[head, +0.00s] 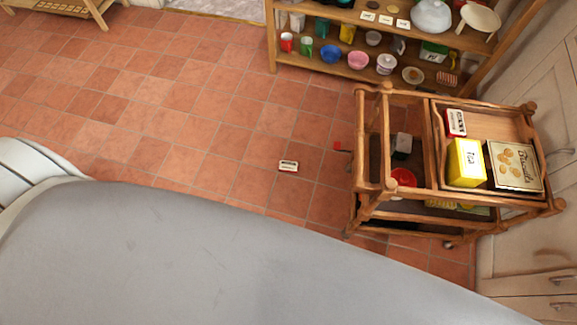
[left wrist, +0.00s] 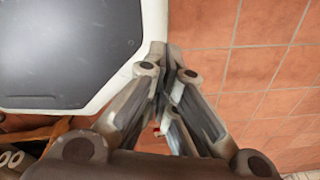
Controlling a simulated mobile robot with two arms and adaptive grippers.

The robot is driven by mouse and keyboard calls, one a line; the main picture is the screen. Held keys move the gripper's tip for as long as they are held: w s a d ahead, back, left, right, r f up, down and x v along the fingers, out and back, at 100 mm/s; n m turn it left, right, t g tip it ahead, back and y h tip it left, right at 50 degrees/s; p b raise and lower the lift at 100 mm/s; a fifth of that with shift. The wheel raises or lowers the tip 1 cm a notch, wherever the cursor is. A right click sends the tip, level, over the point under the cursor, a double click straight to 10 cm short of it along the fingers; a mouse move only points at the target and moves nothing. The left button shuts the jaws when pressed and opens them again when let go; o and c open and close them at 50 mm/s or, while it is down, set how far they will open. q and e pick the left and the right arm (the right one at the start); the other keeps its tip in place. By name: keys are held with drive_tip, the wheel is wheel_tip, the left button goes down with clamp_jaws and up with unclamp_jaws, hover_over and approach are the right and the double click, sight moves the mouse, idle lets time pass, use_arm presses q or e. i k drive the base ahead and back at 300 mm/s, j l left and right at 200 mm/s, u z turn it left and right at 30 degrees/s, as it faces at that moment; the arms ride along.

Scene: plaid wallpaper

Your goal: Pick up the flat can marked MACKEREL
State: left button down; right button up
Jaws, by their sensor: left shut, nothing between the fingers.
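A small flat item (head: 288,166) with a pale label and dark edge lies on the tiled floor in the middle of the head view, left of the wooden trolley. It may be the flat can, but its lettering is too small to read. A red and white box-like item (head: 455,122) lies on the trolley's top tray; its label is also unreadable. My left gripper (left wrist: 172,62) shows in the left wrist view, pointing over the floor, its fingers shut and empty. It is not seen near either item. My right gripper is in neither view.
The wooden trolley (head: 372,206) at right carries a yellow box (head: 466,160) and a biscuit box (head: 515,165) on its top tray. A shelf (head: 330,75) of cups and bowls stands behind. Cabinets (head: 530,240) line the right. Floor tiles at left are clear.

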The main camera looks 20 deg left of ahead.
sight(287, 166)
drive_tip(key=k+l+z, duration=0.15)
drive_tip(key=k+z, duration=0.2)
drive_tip(key=k, duration=0.3)
drive_tip(key=z, duration=2.2)
drive_tip(key=j+z, duration=0.1)
drive_tip(key=z, duration=0.75)
drive_tip(key=k+z, duration=0.1)
drive_tip(key=z, duration=0.35)
drive_tip(key=k+j, duration=0.4)
drive_tip(key=k+j+z, duration=0.1)
drive_tip(key=k+j, duration=0.35)
drive_tip(key=k, duration=0.2)
drive_tip(key=k+j, duration=0.35)
drive_tip(key=k, duration=0.15)
